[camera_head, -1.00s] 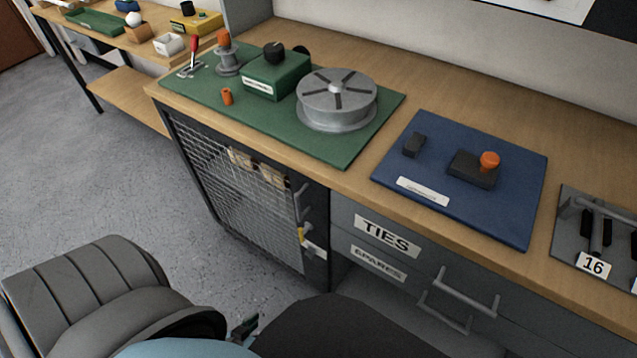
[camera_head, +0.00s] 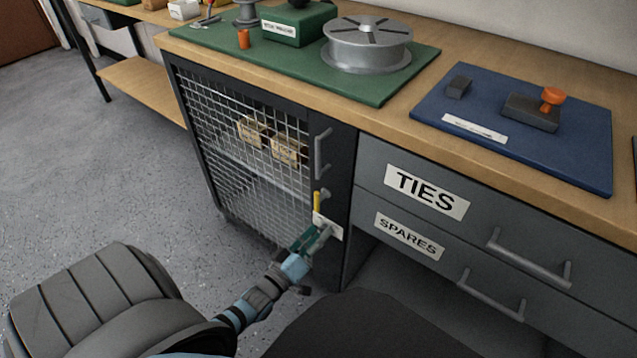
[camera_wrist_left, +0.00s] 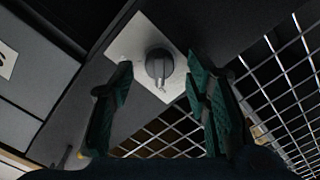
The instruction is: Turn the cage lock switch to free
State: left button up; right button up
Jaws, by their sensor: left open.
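The cage lock switch (camera_wrist_left: 158,65) is a round grey knob on a white plate (camera_wrist_left: 128,42). In the left wrist view a pale mark on the knob points toward the bottom of the picture. The plate (camera_head: 333,229) also shows in the head view, on the cage door's frame below the handle; the knob is hidden there by my gripper. My left gripper (camera_wrist_left: 159,67) is open, its green fingers on either side of the knob. No contact can be made out. In the head view my left gripper (camera_head: 316,238) is at the plate. My right gripper is out of view.
The mesh cage door (camera_head: 230,160) has a grey handle (camera_head: 322,153) and a yellow piece (camera_head: 317,202) just above the plate. Boxes (camera_head: 285,151) stand inside. Drawers marked TIES (camera_head: 426,192) and SPARES (camera_head: 410,236) with protruding handles are to the right. Open floor lies left.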

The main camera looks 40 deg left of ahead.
pick_arm(q)
jog(key=shift+w, duration=0.35)
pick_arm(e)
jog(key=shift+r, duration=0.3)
pick_arm(q)
jog(key=shift+c, duration=0.2)
grip_shut()
